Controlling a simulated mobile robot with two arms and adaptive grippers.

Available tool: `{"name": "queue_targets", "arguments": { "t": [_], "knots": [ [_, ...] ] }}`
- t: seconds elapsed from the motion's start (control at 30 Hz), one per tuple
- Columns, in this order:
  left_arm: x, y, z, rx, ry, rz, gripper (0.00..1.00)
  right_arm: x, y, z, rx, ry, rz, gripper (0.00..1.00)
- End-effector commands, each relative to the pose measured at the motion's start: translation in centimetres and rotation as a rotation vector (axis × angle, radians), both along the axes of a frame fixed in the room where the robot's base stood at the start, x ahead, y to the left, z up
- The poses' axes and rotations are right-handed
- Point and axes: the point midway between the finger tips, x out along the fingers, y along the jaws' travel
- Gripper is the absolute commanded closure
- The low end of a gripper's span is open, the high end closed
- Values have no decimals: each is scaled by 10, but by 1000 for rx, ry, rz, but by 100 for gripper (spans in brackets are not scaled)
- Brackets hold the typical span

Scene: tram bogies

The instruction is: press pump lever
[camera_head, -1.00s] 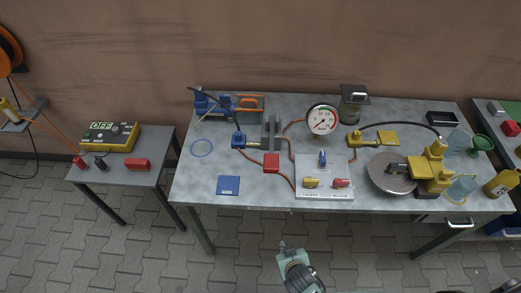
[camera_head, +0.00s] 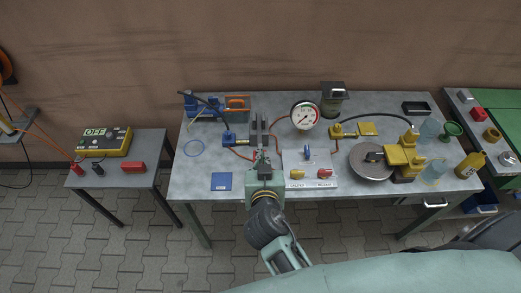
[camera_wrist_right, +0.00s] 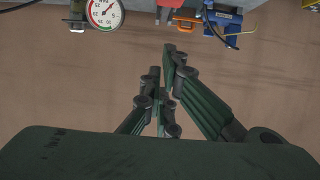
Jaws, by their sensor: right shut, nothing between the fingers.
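A blue hand pump (camera_head: 192,106) stands at the back left of the grey table, with a long dark lever (camera_head: 208,100) slanting across it. My right gripper (camera_head: 262,156) is over the table's front half, right of the pump and in front of it, apart from the lever. In the right wrist view its fingers (camera_wrist_right: 163,62) are shut and empty. A blue part (camera_wrist_right: 222,22) shows at the top right there; I cannot tell whether it is the pump. My left gripper is in neither view.
A blue fitting (camera_head: 232,138) with hoses lies between pump and gripper. The front left of the table is mostly clear.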

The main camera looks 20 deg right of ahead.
Motion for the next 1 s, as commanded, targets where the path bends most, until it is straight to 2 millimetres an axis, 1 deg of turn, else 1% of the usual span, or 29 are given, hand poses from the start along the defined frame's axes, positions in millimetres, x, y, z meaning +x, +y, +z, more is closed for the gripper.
{"name": "queue_targets", "arguments": {
  "t": [0.13, 0.27, 0.47, 0.67, 0.7, 0.73, 0.8, 1.0],
  "knots": [
    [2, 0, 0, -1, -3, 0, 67, 3, -1, -2, -1, 0, 2, 100],
    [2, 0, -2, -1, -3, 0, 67, 15, -4, -7, -3, 0, 2, 100],
    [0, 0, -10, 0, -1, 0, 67, 51, -15, -22, -4, -2, 1, 100],
    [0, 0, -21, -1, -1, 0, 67, 90, -26, -39, -4, -2, 1, 100],
    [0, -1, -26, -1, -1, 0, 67, 91, -27, -48, -3, 3, 2, 100],
    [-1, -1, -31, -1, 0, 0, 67, 89, -26, -55, -1, 5, 2, 100],
    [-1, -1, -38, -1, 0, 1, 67, 87, -25, -64, -2, 4, 3, 100],
    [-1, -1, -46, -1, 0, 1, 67, 84, -24, -77, -1, 2, 3, 100]
  ]
}}
